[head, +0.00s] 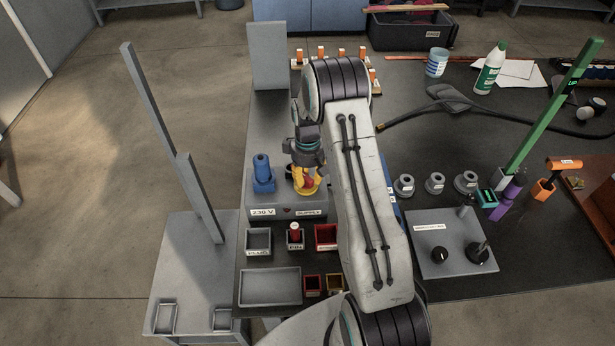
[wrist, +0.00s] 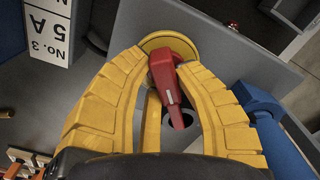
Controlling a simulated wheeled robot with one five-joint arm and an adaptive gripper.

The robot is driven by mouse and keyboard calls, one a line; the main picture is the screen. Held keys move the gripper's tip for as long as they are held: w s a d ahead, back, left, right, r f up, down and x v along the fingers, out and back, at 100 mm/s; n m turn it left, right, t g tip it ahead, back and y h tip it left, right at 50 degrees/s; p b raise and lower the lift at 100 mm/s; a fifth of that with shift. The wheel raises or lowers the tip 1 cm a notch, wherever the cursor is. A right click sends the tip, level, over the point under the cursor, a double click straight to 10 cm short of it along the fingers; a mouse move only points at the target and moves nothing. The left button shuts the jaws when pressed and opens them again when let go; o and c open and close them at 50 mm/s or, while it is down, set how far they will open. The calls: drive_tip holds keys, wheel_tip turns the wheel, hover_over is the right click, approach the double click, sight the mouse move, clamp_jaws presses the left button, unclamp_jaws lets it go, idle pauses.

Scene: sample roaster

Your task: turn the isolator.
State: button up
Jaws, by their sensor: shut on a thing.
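The isolator's red handle (wrist: 168,84) stands on a round yellow disc (wrist: 158,40) on a grey panel. In the wrist view the handle runs from the disc toward the lower right. My gripper (wrist: 160,70) has its yellow fingers on either side of the handle and is shut on it. In the head view my gripper (head: 305,178) is at the grey supply box (head: 287,212), with only a little red showing between the fingers; my arm hides much of this area.
A blue connector (head: 262,174) stands just left of my gripper and shows on the right in the wrist view (wrist: 268,125). Small bins (head: 258,241) and a grey tray (head: 270,287) sit in front. A knobbed box (head: 444,245) and grey rings (head: 435,183) lie to the right.

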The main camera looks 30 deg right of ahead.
sight(308, 176)
clamp_jaws()
drive_tip(key=m+b, duration=0.2)
drive_tip(key=m, duration=0.1)
drive_tip(key=shift+f, duration=0.15)
drive_tip(key=shift+s+m+b, duration=0.2)
drive_tip(key=shift+m+b, duration=0.6)
drive_tip(key=shift+m, duration=1.4)
drive_tip(key=o, duration=1.1)
unclamp_jaws()
drive_tip(key=shift+r, duration=0.2)
wheel_tip(308, 176, up, 12)
drive_tip(key=shift+f, duration=0.1)
